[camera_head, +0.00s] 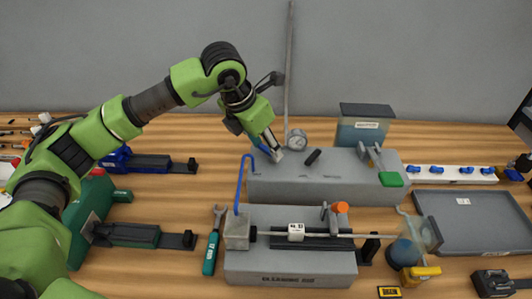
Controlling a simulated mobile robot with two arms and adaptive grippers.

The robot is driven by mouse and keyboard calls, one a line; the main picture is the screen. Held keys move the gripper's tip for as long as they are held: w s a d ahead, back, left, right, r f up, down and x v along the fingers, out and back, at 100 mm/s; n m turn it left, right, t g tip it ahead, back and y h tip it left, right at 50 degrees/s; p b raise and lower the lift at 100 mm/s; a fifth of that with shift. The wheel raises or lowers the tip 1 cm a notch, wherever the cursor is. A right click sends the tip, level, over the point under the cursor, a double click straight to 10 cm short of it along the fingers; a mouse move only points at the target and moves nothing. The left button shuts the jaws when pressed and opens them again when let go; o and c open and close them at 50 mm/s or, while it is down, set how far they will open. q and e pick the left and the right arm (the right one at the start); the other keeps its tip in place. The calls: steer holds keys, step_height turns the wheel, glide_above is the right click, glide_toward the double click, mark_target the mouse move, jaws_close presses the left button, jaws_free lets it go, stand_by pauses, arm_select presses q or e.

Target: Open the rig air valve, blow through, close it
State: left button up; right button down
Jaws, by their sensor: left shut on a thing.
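My left gripper (272,152) reaches down from the upper left to the back left end of the rear grey block. It is shut on a small blue piece (264,149) that looks like the air valve's handle; the fingers hide most of it, so its angle cannot be told. A round pressure gauge (297,139) stands just right of the fingertips, beside a grey pipe (289,65) that runs up the wall. The rear grey block (325,178) carries these parts. My right gripper is not in view.
A grey tray (475,235) and a blue-valved manifold (450,174) are at right.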

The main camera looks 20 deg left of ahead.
arm_select(q)
steer(key=n+b, duration=0.1)
steer(key=n+y+b, duration=0.1)
steer(key=n+b, duration=0.1)
steer(key=s+n+y+b, duration=0.1)
steer(key=n+b, duration=0.1)
steer(key=shift+d+f+t, duration=0.15)
steer(key=shift+d+t, duration=0.05)
steer(key=shift+t, duration=0.1)
steer(key=shift+s+d+n+y+b, duration=0.15)
steer(key=shift+n+y+b, duration=0.65)
steer(key=shift+n, duration=0.9)
steer(key=shift+r, duration=0.2)
steer(key=o, duration=1.1)
steer(key=shift+s, duration=0.1)
steer(key=v, duration=1.2)
steer(key=shift+r, duration=0.1)
